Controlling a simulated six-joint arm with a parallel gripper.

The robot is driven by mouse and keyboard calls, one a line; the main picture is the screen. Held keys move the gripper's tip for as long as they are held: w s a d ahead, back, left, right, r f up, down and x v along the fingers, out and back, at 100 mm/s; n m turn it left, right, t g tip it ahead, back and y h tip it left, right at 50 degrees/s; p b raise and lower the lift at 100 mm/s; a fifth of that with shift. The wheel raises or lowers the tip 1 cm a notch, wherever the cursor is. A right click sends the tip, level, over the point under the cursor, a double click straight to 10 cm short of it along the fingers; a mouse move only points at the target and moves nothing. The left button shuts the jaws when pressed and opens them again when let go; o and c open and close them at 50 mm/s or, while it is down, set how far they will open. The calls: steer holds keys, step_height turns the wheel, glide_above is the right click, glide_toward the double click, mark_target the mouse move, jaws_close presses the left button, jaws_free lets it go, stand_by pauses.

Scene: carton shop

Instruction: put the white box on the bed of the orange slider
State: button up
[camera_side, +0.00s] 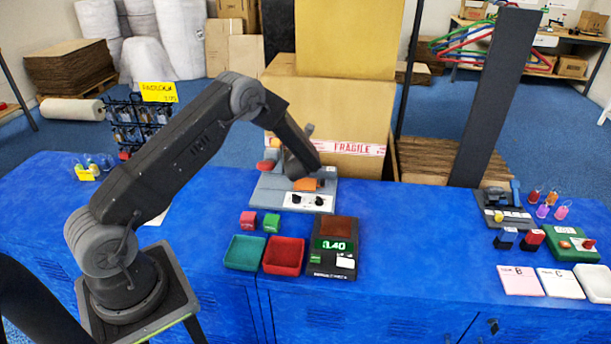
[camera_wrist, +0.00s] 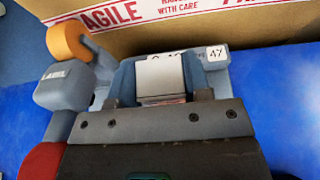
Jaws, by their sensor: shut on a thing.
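My gripper (camera_side: 303,168) is low over the grey labelling machine (camera_side: 265,195) at the back of the blue table. In the wrist view its two blue-grey fingers (camera_wrist: 160,82) are shut on the white box (camera_wrist: 160,72), whose pale face shows between them. The box cannot be made out in the side view, where the gripper hides it. The orange slider (camera_side: 308,184) shows on the machine just below my gripper. I cannot tell whether the box touches its bed. The slider is hidden in the wrist view.
A large carton (camera_side: 365,105) stands close behind the machine. The machine's orange roll (camera_wrist: 70,40) and red knob (camera_wrist: 40,162) are at the left. In front are a green tray (camera_side: 232,264), a red tray (camera_side: 270,268) and a scale (camera_side: 333,230).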

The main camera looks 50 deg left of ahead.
glide_above(305, 184)
steer(key=shift+w+f, duration=0.15)
steer(key=shift+f, duration=2.65)
steer(key=shift+f, duration=0.25)
steer(key=shift+f, duration=0.4)
steer(key=o, duration=1)
